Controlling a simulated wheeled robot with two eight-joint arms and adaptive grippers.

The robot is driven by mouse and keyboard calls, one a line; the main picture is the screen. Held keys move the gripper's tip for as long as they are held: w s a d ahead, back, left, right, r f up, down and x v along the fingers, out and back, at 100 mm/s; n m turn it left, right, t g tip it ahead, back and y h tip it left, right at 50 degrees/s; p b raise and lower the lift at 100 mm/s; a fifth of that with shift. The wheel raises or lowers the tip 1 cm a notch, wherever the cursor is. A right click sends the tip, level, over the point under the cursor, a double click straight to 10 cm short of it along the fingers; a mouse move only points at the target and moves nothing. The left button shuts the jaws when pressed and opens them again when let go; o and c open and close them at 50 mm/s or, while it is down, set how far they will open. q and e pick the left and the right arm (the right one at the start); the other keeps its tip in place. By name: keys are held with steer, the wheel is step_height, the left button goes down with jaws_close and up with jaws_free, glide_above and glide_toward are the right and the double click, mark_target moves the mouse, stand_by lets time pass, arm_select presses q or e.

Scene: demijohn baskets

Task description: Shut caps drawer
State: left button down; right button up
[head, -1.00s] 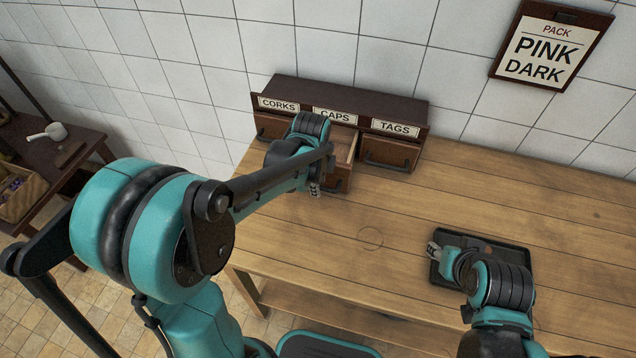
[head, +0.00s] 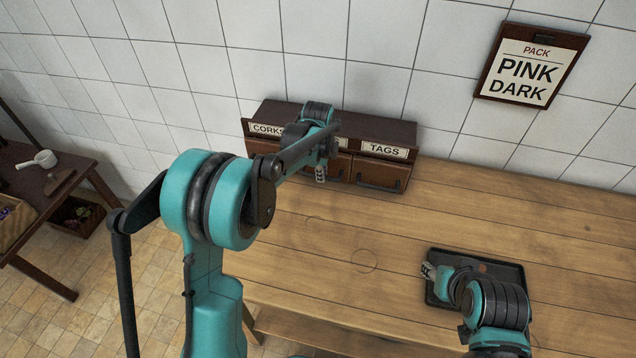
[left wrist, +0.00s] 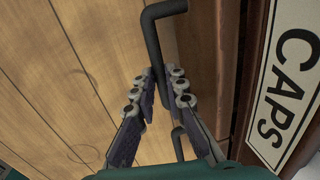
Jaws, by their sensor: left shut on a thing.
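The caps drawer (head: 341,166) sits in the middle of the small dark drawer cabinet (head: 336,118) at the back of the bench. Its front looks flush or nearly flush with its neighbour; my left arm hides much of it. The CAPS label (left wrist: 284,85) shows large in the left wrist view. My left gripper (head: 321,174) is at the drawer's front. In the left wrist view its fingers (left wrist: 162,88) are on either side of the dark bar handle (left wrist: 157,45), shut on it. My right gripper (head: 429,271) is over the black tray; its fingers are too small to judge.
The corks drawer's label (head: 266,129) is left and the tags drawer (head: 379,174) right of the caps drawer. The black tray (head: 507,268) lies at the bench's right. The wooden bench top (head: 400,225) between is clear. A side table (head: 75,150) stands at far left.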

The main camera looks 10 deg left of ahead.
arm_select(q)
steer(key=c, duration=1.6)
jaws_free()
steer(key=shift+s, duration=0.1)
steer(key=shift+o, duration=0.2)
step_height(320, 180, up, 12)
steer(key=s, duration=0.2)
steer(key=shift+s, duration=0.15)
steer(key=shift+f, duration=0.1)
steer(key=s+a+r+n+t, duration=0.25)
steer(key=s+n, duration=0.65)
steer(key=s, duration=0.6)
steer(key=s+f+n+t, duration=0.1)
steer(key=s+f+n, duration=0.2)
steer(key=s, duration=0.3)
steer(key=s+a+f+n+t+b, duration=0.1)
steer(key=s+f+n, duration=0.3)
steer(key=s+n, duration=0.2)
steer(key=shift+a, duration=0.2)
